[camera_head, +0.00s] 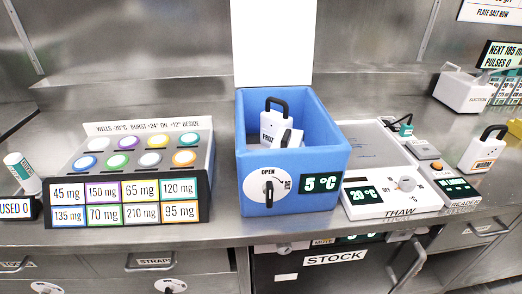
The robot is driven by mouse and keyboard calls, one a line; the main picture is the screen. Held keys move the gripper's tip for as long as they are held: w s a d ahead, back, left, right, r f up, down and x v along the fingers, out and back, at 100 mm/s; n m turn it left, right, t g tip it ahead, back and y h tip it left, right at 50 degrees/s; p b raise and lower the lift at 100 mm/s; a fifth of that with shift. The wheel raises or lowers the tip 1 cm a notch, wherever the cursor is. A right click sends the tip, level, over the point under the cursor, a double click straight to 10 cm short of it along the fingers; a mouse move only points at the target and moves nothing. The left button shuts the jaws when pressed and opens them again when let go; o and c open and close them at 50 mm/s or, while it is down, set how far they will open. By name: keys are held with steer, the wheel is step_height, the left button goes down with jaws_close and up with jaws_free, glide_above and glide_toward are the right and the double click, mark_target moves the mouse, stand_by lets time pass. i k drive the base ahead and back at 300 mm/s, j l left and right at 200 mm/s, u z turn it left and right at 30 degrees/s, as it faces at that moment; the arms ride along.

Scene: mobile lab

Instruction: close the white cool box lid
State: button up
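The cool box (335,150) is a blue open-topped box in the middle of the steel bench, with a dial marked OPEN (267,190) and a 5 °C display (321,183) on its front. Its white lid (272,42) stands upright at the back edge, fully raised; its top runs out of the picture. Inside the box are a white block with a black handle (276,122), its label partly readable, and another white item (291,138) beside it. My gripper is not in view.
Left of the box is a rack of coloured caps (121,143) with mg labels. Close on the right are the THAW unit (385,200) and the READER (446,186). A white block with a black handle (482,150) stands further right. Drawers and a STOCK door (335,275) lie below the bench edge.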

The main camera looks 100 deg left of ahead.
mark_target(273, 41)
steer(key=j+u, duration=0.1)
steer(key=u, duration=3.55)
steer(key=i+l+u, duration=0.25)
steer(key=l+u, duration=0.1)
steer(key=u, duration=0.15)
steer(key=k+l, duration=0.2)
steer(key=k+l+u, duration=0.1)
steer(key=l, duration=0.35)
steer(key=k, duration=0.05)
